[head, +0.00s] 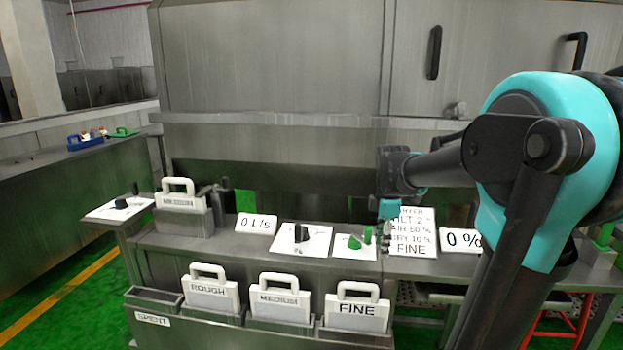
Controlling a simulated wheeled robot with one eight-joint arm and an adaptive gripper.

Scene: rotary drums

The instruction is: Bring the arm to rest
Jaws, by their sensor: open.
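My arm reaches in from the right in the head view, teal and black, bent at a large teal joint. My gripper (388,209) hangs at the arm's far end, above the bench between a white plate with green knobs (355,242) and a printed instruction card (414,232). It appears empty. The arm hides part of the card and of the "0 %" sign (461,241). Whether the gripper touches anything below it cannot be told.
Handled blocks marked ROUGH (212,292), MEDIUM (279,300) and FINE (356,312) stand in front slots beside a SPENT bin (153,318). Another handled block (180,202) stands behind. A black-knob plate (302,238) lies on the bench. Large metal machinery (270,60) closes off the back.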

